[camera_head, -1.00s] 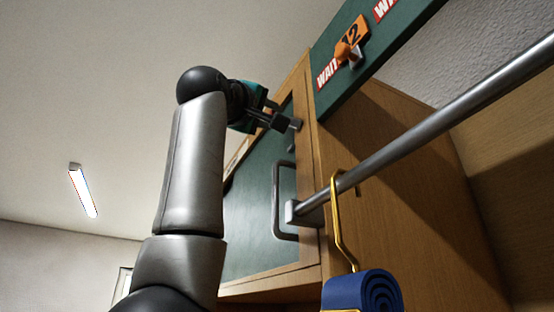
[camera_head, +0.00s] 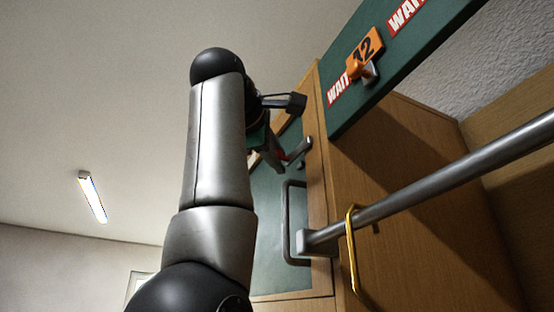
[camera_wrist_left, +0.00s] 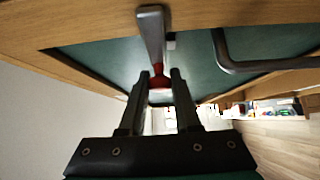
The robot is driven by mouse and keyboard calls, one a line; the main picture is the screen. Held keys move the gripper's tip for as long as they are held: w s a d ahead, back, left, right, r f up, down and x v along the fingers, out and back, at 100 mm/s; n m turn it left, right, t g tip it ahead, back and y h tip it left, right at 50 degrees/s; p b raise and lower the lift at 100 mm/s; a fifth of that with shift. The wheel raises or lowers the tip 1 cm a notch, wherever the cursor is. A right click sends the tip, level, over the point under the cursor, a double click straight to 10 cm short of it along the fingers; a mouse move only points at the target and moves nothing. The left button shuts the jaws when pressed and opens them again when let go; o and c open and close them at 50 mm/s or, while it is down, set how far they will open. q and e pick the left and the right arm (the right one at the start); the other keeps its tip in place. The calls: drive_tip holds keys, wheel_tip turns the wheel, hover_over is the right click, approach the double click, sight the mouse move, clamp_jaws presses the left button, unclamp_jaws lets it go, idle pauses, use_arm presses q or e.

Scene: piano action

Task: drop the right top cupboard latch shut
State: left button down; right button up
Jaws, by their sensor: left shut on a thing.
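The right top cupboard latch (camera_head: 298,149) is a short grey bar on the wooden frame beside the green cupboard door (camera_head: 271,205). Its bar slants down to the left in the head view and ends in a red tip. In the left wrist view the latch (camera_wrist_left: 153,35) runs from the frame down to the red tip (camera_wrist_left: 160,82) between my fingers. My left gripper (camera_wrist_left: 160,78) is shut on this red end; in the head view the gripper (camera_head: 280,156) is partly hidden by its own wrist. My right gripper is not in view.
A grey door handle (camera_head: 287,225) sits just below the latch. A metal rail (camera_head: 430,180) with a yellow hook (camera_head: 350,250) crosses the right side. The left side is open room.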

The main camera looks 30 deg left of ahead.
use_arm(q)
drive_tip(key=shift+f, duration=0.15)
idle(0.3)
drive_tip(key=c, duration=0.6)
unclamp_jaws()
drive_tip(key=s+b, duration=0.1)
drive_tip(key=s, duration=0.4)
drive_tip(key=s+d+b, duration=0.1)
drive_tip(key=s, duration=0.4)
drive_tip(key=s+d+b, duration=0.1)
drive_tip(key=s, duration=0.4)
drive_tip(key=shift+b, duration=0.35)
